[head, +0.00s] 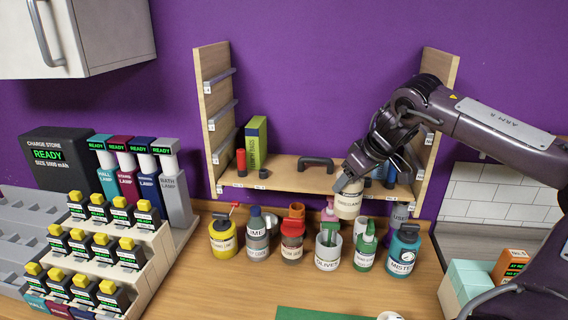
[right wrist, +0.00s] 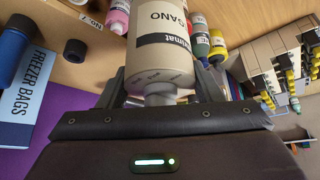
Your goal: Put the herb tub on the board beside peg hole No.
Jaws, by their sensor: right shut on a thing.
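My right gripper (head: 350,180) is shut on the cream herb tub (head: 348,200), whose label reads like OREGANO. The tub is held at the front edge of the wooden board (head: 284,176), right of its middle. In the right wrist view the tub (right wrist: 160,65) sits between the two fingers, with wood behind it. The head view does not show whether it touches the board. I cannot make out the peg hole itself. My left gripper is not in view.
A black handle-shaped piece (head: 315,162), a red cylinder (head: 241,161) and a tall green box (head: 256,142) stand on the board. Blue items are partly hidden behind my right gripper. Several jars and bottles, such as a yellow one (head: 223,237), crowd the counter below.

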